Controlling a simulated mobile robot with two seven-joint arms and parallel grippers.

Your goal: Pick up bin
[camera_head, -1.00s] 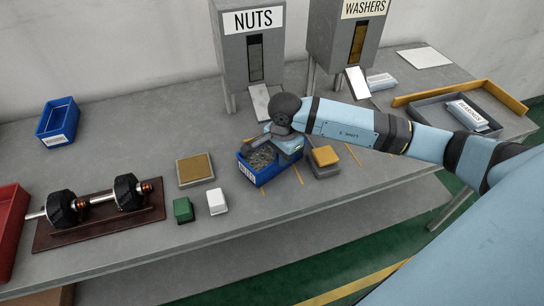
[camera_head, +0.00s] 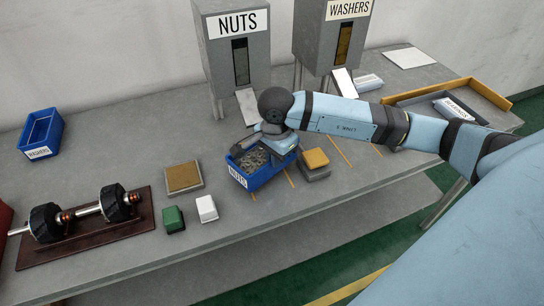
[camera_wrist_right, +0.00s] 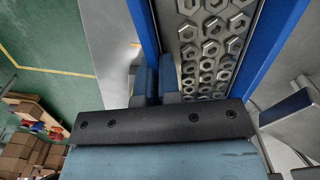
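The blue bin (camera_head: 262,182) labelled NUTS is full of metal nuts and is at the middle of the workbench, upright. In the right wrist view its blue wall (camera_wrist_right: 143,22) runs down to my right gripper (camera_wrist_right: 154,80), with the nuts to the right of that wall. The two fingers are close together, one on each side of the wall, and appear shut on it. Whether the bin is clear of the bench I cannot tell. My left gripper is out of view.
The nuts dispenser (camera_head: 238,60) and washers dispenser (camera_head: 338,40) stand behind. A yellow-topped block (camera_head: 315,160) is close right of the bin. Left are a tan-topped block (camera_head: 183,177), white block (camera_head: 206,209), green block (camera_head: 173,219), rotor tray (camera_head: 85,235) and washers bin (camera_head: 41,132).

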